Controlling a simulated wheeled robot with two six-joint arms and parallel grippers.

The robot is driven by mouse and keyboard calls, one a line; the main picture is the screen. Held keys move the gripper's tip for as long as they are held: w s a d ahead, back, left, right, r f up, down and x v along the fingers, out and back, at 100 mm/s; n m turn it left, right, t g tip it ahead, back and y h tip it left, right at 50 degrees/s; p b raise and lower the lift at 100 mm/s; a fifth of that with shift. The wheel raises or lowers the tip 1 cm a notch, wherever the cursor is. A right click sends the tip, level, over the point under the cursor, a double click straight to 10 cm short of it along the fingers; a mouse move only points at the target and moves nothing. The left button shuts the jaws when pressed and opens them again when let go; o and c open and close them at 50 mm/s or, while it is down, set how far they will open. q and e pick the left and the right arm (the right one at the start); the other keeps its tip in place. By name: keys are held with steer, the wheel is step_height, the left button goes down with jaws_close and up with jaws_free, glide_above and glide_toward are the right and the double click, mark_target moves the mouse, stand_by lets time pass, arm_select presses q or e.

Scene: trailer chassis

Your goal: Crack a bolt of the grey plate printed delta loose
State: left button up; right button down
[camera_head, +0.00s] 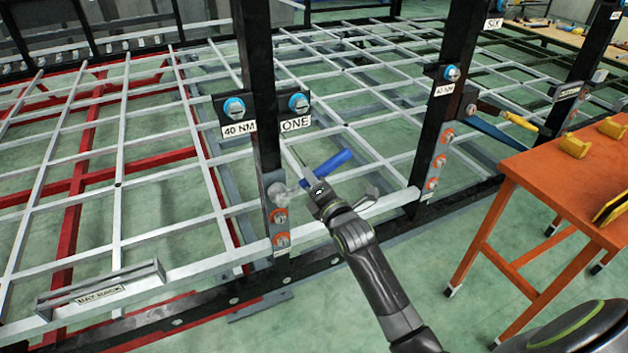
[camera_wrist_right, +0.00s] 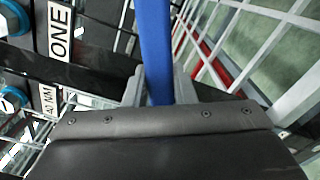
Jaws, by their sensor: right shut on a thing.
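My right gripper (camera_head: 318,187) is shut on a blue-handled tool (camera_head: 332,163). The blue handle (camera_wrist_right: 156,50) also shows between the fingers in the right wrist view. The tool's pale far end seems to reach the top bolt of a grey plate (camera_head: 270,218) on the near black post. I cannot tell whether it is seated on that bolt, which is mostly hidden. Two lower bolts (camera_head: 281,228) there have orange rings. A second grey plate (camera_head: 436,165) with orange-ringed bolts is on the post to the right. I cannot read delta on either plate. My left gripper is not in view.
A yellow-handled tool (camera_head: 508,115) is at the right post. An orange table (camera_head: 560,170) stands at right. A labelled rack (camera_head: 100,290) is lower left.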

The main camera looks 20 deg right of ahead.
steer(key=shift+r, duration=0.15)
steer(key=shift+a+r+n+p, duration=0.4)
steer(key=shift+r+n+p, duration=0.15)
steer(key=shift+n, duration=0.35)
steer(key=shift+a+r+n+p, duration=0.45)
steer(key=shift+r+n, duration=0.1)
steer(key=shift+n, duration=0.35)
steer(key=shift+d+f, duration=0.15)
steer(key=shift+s+m, duration=0.1)
steer(key=shift+m, duration=0.2)
steer(key=shift+s+d+p, duration=0.15)
steer(key=shift+s+p, duration=0.65)
steer(key=shift+s, duration=2.1)
